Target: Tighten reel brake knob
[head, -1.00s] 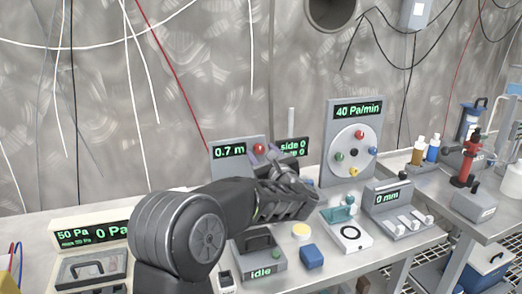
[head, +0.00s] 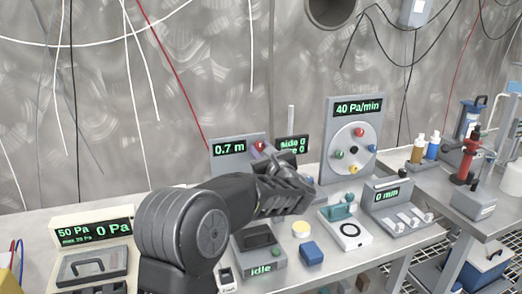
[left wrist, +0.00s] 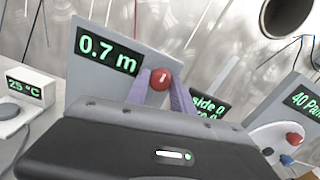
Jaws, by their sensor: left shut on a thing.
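The reel brake knob (head: 259,145) is a red round knob on the front of the grey reel panel (head: 229,150), whose green display reads 0.7 m. In the left wrist view the red knob (left wrist: 161,79) shows a short white mark and sits between the two purple fingers of my left gripper (left wrist: 161,84). My left gripper is shut on the knob, with its arm reaching in from the left over the bench. In the head view the gripper body partly hides the fingers and the panel's lower part. My right gripper is not in view.
A second display (head: 292,145) stands just right of the reel panel. Farther right is a tall panel reading 40 Pa/min (head: 357,109) with a disc of coloured knobs. A blue block (head: 311,253), a yellow round piece (head: 301,229) and an idle-display box (head: 260,268) stand on the bench in front.

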